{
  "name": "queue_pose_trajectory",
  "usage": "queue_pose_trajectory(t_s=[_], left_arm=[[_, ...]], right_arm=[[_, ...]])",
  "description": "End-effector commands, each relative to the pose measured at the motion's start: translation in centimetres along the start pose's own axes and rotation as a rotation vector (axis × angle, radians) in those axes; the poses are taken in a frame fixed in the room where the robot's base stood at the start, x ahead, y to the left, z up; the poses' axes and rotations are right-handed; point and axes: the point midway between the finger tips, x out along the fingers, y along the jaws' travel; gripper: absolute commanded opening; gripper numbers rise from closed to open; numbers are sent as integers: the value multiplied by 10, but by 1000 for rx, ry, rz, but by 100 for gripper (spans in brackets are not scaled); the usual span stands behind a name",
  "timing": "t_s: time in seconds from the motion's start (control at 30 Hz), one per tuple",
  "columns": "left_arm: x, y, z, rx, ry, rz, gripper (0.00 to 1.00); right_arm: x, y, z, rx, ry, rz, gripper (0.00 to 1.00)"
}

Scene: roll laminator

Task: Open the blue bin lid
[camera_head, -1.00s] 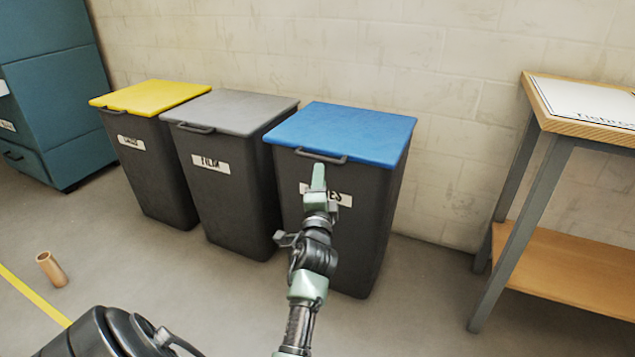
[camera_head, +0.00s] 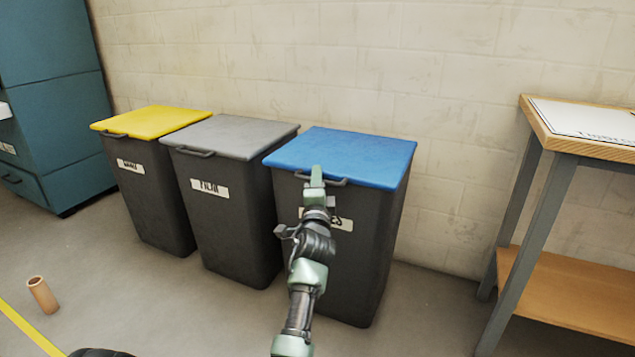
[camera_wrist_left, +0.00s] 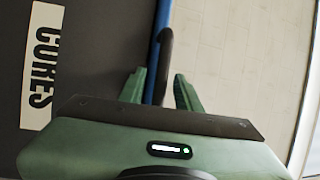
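The blue lid (camera_head: 345,155) lies flat and closed on the rightmost dark bin (camera_head: 365,255). Its dark handle (camera_head: 335,181) sticks out at the front edge, partly hidden by my left gripper (camera_head: 317,178). In the left wrist view, the fingers of my left gripper (camera_wrist_left: 161,90) are apart. The handle (camera_wrist_left: 166,55) and the edge of the blue lid (camera_wrist_left: 155,45) show in the gap between them; I cannot tell whether the fingers touch the handle. The bin's label (camera_wrist_left: 42,65) is beside the gripper. My right gripper is not in view.
A grey-lidded bin (camera_head: 228,137) and a yellow-lidded bin (camera_head: 150,121) stand to the left. A wooden-topped table (camera_head: 545,130) stands to the right. A block wall (camera_head: 350,60) is behind the bins. A brown tube (camera_head: 42,295) stands on the floor at left.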

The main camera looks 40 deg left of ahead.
Motion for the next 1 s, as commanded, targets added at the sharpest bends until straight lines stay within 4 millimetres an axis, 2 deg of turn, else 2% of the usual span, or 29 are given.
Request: queue_pose_trajectory(t_s=[0.03,0.1,1.0], left_arm=[[0,0,0,0,0,0,18],[0,0,0,0,0,0,0],[0,-4,0,-3,2,-9,0]], right_arm=[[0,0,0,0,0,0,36],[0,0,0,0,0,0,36],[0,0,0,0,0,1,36]])
